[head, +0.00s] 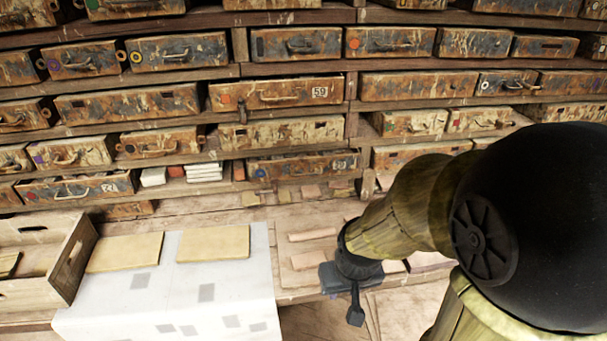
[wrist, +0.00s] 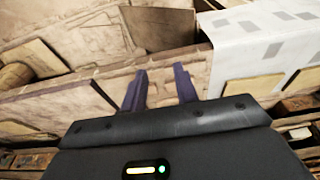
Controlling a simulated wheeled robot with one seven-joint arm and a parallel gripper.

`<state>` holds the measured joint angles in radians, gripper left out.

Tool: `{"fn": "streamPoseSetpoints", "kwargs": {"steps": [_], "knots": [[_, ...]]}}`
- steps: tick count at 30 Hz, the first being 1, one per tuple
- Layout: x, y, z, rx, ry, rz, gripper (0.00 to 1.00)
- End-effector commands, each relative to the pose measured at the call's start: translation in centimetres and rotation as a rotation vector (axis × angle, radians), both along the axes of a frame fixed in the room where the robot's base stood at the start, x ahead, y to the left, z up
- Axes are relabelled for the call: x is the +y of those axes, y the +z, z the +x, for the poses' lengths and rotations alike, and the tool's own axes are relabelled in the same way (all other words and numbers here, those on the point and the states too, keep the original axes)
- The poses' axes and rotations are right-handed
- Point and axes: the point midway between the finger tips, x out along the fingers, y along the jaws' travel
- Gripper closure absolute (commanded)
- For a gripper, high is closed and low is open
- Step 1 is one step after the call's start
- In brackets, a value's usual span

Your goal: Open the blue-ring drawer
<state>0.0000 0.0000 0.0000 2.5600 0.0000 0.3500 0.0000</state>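My gripper (head: 355,312) hangs over the bench's front edge at centre right, below and well apart from these drawers. In the wrist view, its two fingers (wrist: 161,85) are apart with nothing between them.
A wooden crate (head: 76,252) stands at left on the bench. Two tan tiles (head: 213,243) lie on a white patterned sheet (head: 240,302). Pinkish flat pieces (head: 312,235) lie on the bench near my arm. White blocks (head: 204,171) sit on a low shelf.

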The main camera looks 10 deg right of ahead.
Motion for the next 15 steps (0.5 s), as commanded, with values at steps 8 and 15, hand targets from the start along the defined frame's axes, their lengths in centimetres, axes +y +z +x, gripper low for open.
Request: {"fn": "streamPoseSetpoints", "kwargs": {"steps": [8,15], "knots": [[-0.1,-0.1,0.3,-0.009,0.01,-0.005,0.7],[-2.3,-1.0,5.9,-0.176,0.247,-0.125,0.7]]}}
